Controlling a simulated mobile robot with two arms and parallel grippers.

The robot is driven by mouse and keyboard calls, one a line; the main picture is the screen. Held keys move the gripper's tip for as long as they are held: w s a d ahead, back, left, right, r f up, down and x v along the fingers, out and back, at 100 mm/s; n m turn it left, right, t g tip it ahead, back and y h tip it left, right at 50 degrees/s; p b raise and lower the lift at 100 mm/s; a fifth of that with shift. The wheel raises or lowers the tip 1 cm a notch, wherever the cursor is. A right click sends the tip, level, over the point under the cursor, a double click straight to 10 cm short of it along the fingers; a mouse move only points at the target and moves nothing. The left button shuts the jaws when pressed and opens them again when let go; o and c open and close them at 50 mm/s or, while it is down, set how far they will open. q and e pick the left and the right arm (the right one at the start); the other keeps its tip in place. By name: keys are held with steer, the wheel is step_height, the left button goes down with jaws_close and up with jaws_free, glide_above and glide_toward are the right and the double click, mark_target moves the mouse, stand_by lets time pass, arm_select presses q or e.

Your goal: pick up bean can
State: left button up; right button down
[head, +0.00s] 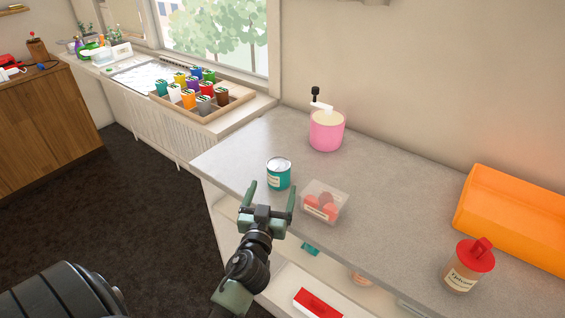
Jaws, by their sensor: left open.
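A teal can (278,174) with a silvery top and a pale label stands upright near the front edge of the grey counter; it looks like the bean can, but its label is too small to read. My left gripper (269,200) is open and empty, just in front of the can, its two fingers pointing toward it. The fingers appear apart from the can, though the exact gap is hard to judge. My right gripper is not in view.
A clear box with red contents (325,203) stands close to the can's right. A pink canister (326,130) is behind. A red-lidded jar (469,266) and an orange box (514,218) are at right. The counter (390,200) between is clear. Shelves lie below.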

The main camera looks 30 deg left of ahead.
mark_target(276, 178)
arm_select(q)
steer(key=shift+w+a, duration=0.1)
steer(key=shift+w, duration=0.2)
steer(key=shift+w+a, duration=0.15)
steer(key=shift+w, duration=0.15)
steer(key=shift+r+p+x, duration=0.25)
steer(key=shift+p+x, duration=0.3)
steer(key=shift+x, duration=0.55)
steer(key=p+x, duration=0.1)
steer(key=x, duration=0.3)
steer(key=shift+w+f, duration=0.2)
steer(key=shift+w, duration=0.2)
steer(key=shift+w+a, duration=0.1)
steer(key=c, duration=1.8)
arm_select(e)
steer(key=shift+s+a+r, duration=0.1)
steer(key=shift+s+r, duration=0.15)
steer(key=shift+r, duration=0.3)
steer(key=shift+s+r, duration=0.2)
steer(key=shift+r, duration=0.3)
arm_select(q)
steer(key=shift+r, duration=0.1)
